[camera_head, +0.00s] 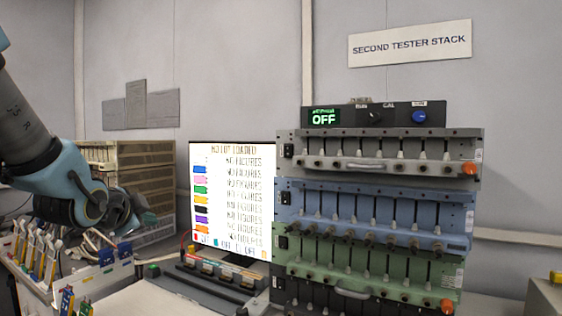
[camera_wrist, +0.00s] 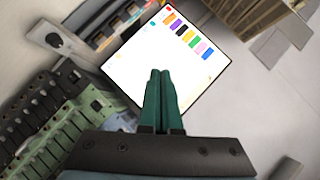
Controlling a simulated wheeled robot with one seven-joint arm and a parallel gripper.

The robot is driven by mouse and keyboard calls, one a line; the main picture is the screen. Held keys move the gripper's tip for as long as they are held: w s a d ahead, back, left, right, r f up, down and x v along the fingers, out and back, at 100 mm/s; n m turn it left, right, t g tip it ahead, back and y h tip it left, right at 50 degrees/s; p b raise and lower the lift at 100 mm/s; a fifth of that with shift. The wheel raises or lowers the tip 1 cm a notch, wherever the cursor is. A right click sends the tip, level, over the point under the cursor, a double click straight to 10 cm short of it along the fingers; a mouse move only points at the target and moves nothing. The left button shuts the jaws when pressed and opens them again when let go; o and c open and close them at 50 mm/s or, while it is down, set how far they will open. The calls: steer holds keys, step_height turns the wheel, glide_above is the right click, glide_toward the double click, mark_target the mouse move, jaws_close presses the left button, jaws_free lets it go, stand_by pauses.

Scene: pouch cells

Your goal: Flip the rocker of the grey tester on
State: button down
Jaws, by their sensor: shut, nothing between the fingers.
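The grey tester (camera_head: 390,150) is the top one of the stack of testers in the head view. Its small black rocker (camera_head: 288,151) sits at the left end of its front; its position is too small to tell. A box on top has a green display (camera_head: 323,118) reading OFF. My gripper (camera_wrist: 161,72) shows two green fingers, shut together and empty, in front of the screen in the wrist view. In the head view my arm is at the left, apart from the testers, and the fingertips are hard to make out.
A blue tester (camera_head: 375,215) and a green tester (camera_head: 365,268) lie below the grey one, each with its own rocker. A lit screen (camera_head: 231,200) stands left of the stack. Racks with colored clips (camera_head: 40,255) fill the lower left. Space before the stack looks free.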

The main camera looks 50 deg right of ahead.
steer(key=s+d+r+m+g+h+b, duration=0.2)
steer(key=s+d+r+m+g+h, duration=0.2)
steer(key=s+d+r+m+h, duration=0.5)
steer(key=s+d+r+m, duration=0.3)
steer(key=s+d, duration=0.3)
steer(key=d, duration=0.1)
steer(key=shift+s+r+h, duration=0.15)
steer(key=shift+s+h, duration=0.15)
steer(key=shift+s, duration=0.1)
steer(key=shift+m, duration=0.3)
steer(key=p, duration=0.6)
glide_toward(287, 147)
steer(key=x, duration=0.5)
steer(key=shift+d+r, duration=0.1)
steer(key=shift+d, duration=0.15)
steer(key=shift+w+d, duration=0.2)
steer(key=shift+d, duration=0.45)
